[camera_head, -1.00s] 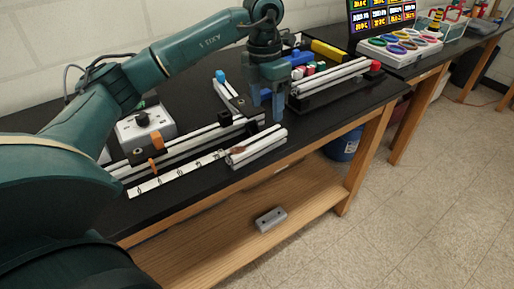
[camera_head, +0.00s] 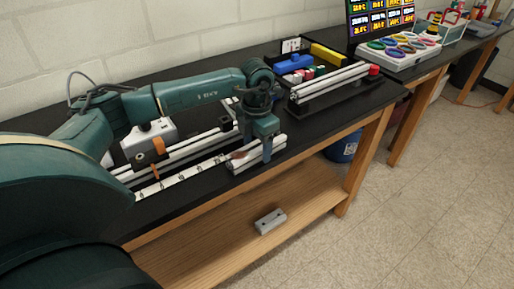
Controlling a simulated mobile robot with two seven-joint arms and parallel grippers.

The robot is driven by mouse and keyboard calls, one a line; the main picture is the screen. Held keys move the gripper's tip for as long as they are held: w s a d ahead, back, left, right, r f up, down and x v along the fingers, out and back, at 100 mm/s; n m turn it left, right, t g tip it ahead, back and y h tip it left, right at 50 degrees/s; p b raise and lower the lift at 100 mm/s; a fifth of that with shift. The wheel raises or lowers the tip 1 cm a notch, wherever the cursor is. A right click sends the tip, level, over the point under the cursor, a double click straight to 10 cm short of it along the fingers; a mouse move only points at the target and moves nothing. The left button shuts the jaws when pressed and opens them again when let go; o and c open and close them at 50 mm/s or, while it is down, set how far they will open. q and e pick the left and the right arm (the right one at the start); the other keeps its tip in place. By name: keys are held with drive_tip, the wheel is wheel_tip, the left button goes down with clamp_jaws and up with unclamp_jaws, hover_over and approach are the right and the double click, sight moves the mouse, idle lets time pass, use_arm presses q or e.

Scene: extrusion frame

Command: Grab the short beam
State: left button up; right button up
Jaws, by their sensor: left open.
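The short beam (camera_head: 240,165) is a silver-white aluminium extrusion lying at the front edge of the black bench, right of the white marked strip. My left gripper (camera_head: 260,152) is open and lowered at the short beam, pointing down. One finger shows in front of the beam; the other is mostly hidden, so I cannot tell whether either touches. The gripper covers the beam's middle. My right gripper is not in view.
Longer extrusions (camera_head: 190,147) and a white marked strip (camera_head: 178,180) lie left of the short beam. A grey control box (camera_head: 150,137) stands behind them. A black tray with another long beam (camera_head: 330,82) is at the right. A grey block (camera_head: 270,221) lies on the lower shelf.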

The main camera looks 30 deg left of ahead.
use_arm(q)
drive_tip(key=shift+f, duration=0.45)
drive_tip(key=shift+c, duration=0.2)
drive_tip(key=shift+w, duration=0.1)
drive_tip(key=c, duration=1.2)
